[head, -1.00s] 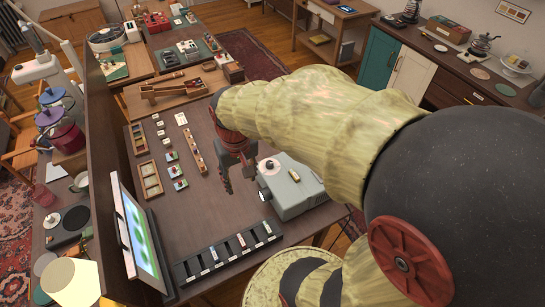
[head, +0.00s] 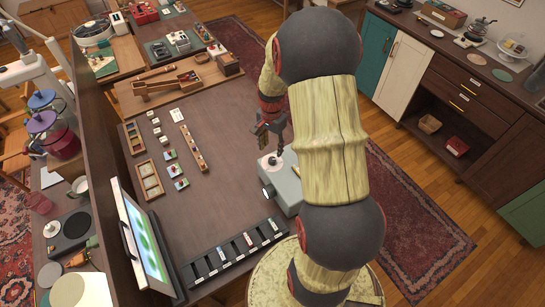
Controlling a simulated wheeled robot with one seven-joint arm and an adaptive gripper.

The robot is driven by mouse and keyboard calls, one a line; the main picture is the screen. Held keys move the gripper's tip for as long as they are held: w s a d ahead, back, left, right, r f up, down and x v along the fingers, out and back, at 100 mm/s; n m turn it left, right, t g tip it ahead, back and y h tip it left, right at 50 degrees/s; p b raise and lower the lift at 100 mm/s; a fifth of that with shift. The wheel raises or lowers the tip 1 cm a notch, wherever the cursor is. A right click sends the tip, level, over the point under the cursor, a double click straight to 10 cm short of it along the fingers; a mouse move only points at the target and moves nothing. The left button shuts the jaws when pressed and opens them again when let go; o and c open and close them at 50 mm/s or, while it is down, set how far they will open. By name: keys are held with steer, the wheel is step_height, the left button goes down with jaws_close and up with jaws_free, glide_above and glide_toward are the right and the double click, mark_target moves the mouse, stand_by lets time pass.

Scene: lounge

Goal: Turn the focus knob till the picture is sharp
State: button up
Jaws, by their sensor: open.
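The grey projector (head: 284,184) stands on the dark table, its lens facing left, and my arm hides its right part. A pale round disc with a small dark knob (head: 272,160) sits on its top, near the back; I take this as the focus knob. My gripper (head: 271,142) is open, just above and behind the knob, fingers pointing down. I cannot tell whether a finger touches it.
A black slide rack (head: 232,254) lies along the table's front edge. Small trays (head: 151,180) and slides (head: 176,170) lie left of the projector. A wooden stand (head: 172,84) is at the table's back. The table between slides and projector is clear.

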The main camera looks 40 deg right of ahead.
mark_target(272, 159)
step_height(272, 159, down, 7)
steer(key=shift+a+r+b, duration=0.1)
steer(key=shift+b, duration=0.4)
steer(key=shift+c, duration=0.6)
jaws_close()
